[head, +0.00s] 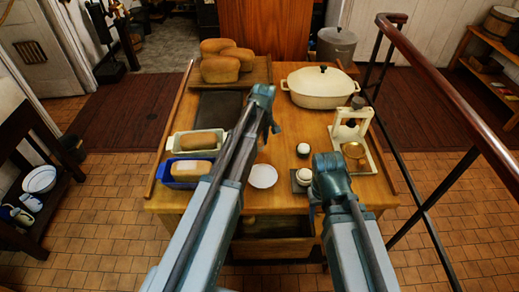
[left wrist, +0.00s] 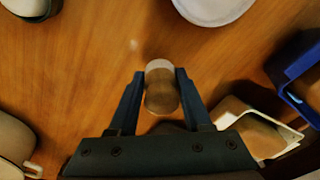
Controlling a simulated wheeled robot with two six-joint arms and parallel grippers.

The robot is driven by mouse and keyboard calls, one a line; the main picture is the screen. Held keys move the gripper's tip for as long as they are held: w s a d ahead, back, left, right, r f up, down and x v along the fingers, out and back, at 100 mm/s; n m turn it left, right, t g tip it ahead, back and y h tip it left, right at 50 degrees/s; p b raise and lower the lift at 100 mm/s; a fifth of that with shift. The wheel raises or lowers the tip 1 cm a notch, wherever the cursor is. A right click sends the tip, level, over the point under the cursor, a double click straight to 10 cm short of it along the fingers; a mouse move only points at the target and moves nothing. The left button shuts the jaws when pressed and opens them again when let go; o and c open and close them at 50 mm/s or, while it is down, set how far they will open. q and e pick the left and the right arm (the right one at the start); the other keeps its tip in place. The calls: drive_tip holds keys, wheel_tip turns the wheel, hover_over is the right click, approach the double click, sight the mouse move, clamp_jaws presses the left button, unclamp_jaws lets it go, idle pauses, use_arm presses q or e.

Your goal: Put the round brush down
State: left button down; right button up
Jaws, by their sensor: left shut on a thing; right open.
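My left gripper (head: 266,100) reaches over the middle of the wooden table (head: 280,222). In the left wrist view its two fingers (left wrist: 157,88) are shut on the round brush (left wrist: 160,88), a short cylinder with a pale end and a brownish body. Bare table top shows around the brush; I cannot tell whether it touches the wood. In the head view the brush is not clearly seen, hidden at my gripper. My right gripper (head: 326,172) is open at the table's front right, beside a small dark tray (head: 297,186) with pale round things.
A white plate (head: 263,176), a blue loaf tin (head: 184,184) and a cream loaf tin (head: 176,149) lie near my left arm. A cream casserole (head: 318,92) stands at the back right, by a scale (head: 376,163). Loaves (head: 220,69) lie at the back left. A rail runs along the right.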

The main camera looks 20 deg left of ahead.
sight(259, 148)
use_arm(q)
drive_tip(key=shift+f+b, duration=0.95)
drive_tip(key=shift+f, duration=0.6)
use_arm(e)
drive_tip(key=shift+f, duration=1.5)
use_arm(q)
drive_tip(key=shift+s, duration=0.1)
drive_tip(key=shift+f, duration=0.15)
drive_tip(key=shift+c, duration=1.7)
unclamp_jaws()
use_arm(e)
drive_tip(key=shift+f, duration=0.15)
